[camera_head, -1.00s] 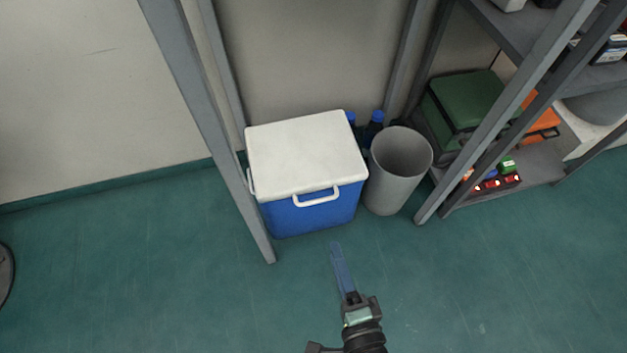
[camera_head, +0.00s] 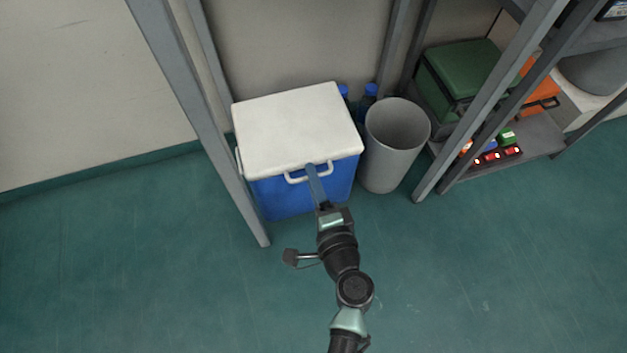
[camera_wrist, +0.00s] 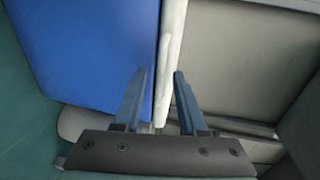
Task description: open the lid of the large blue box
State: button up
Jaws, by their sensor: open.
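The large blue box (camera_head: 285,199) stands on the floor with its white lid (camera_head: 295,125) shut flat on top. A white handle (camera_head: 294,180) sits at the front edge under the lid. My gripper (camera_head: 311,168) is at this front edge, its blue fingers overlapping the handle's middle in the head view. In the wrist view my gripper (camera_wrist: 160,75) is open. The blue box side (camera_wrist: 90,45) is at the left, and a white strip (camera_wrist: 170,50), handle or lid edge, runs between the fingers. I cannot tell whether the fingers touch it.
A grey bin (camera_head: 397,145) stands close at the box's right. Bottles with blue caps (camera_head: 369,92) are behind. A grey rack post (camera_head: 205,125) rises near the box's left side. Shelves at right hold a green case (camera_head: 460,75). The floor in front is clear.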

grip_shut()
dwell(1.4)
